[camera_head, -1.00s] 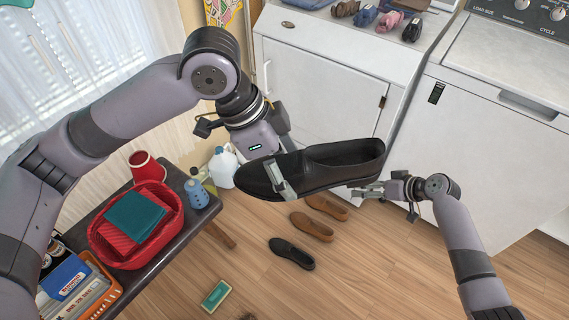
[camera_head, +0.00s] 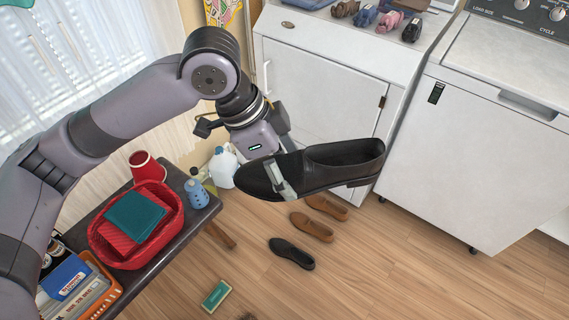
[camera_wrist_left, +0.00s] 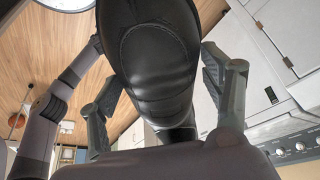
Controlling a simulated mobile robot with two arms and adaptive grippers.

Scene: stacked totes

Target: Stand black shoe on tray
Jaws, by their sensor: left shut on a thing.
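A black shoe (camera_head: 335,165) is held in the air in the middle of the head view, sole down, toe to the left and heel to the right. My left gripper (camera_head: 280,178) is shut on its front part, with one finger across the near side. In the left wrist view the same black shoe (camera_wrist_left: 158,60) fills the middle between the two fingers. A second black shoe (camera_head: 291,253) lies on the floor below. My right gripper is out of view. I cannot make out a tray.
Two brown shoes (camera_head: 311,227) lie on the wood floor beside the second black shoe. A dark bench (camera_head: 185,225) at left bears a red basket (camera_head: 160,237) and bottles. White laundry machines (camera_head: 320,90) stand behind.

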